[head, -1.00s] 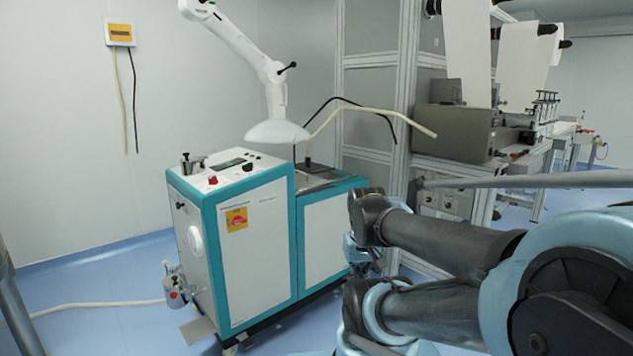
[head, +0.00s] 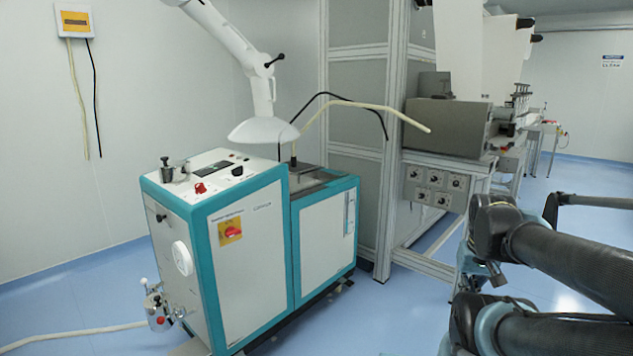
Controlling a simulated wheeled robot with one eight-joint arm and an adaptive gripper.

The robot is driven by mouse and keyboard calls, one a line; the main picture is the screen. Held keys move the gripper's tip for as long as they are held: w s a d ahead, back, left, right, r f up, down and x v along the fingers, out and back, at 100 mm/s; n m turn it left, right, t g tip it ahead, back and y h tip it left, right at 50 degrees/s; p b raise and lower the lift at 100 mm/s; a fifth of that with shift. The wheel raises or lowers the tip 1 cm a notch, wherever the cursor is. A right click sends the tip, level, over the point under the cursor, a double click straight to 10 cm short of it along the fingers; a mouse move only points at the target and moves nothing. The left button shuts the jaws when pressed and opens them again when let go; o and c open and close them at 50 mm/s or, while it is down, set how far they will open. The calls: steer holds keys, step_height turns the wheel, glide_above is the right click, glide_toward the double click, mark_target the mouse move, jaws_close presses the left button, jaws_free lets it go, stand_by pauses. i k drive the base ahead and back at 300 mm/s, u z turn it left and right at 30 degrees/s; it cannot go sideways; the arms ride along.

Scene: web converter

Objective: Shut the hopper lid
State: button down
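A white and teal machine (head: 262,240) stands on the floor left of centre. Its lower rear section (head: 327,235) has a dark top (head: 316,181) with a hose end standing at it. I cannot make out a hopper lid there, or tell whether one is open or shut; the white hood above partly covers this area. My dark arm links come in from the right edge, well to the right of the machine and apart from it. I cannot make out gripper fingers in the view.
A white extraction hood (head: 263,131) on a jointed arm hangs over the machine. A pale hose and a black hose (head: 372,104) arch to its right. A metal-framed converter line (head: 447,127) stands behind. Blue floor (head: 400,305) is open between machine and arm.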

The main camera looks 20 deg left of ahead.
mark_target(291, 177)
steer(key=k, duration=0.8)
steer(key=u, duration=0.9)
steer(key=i, duration=0.45)
steer(key=u, duration=0.05)
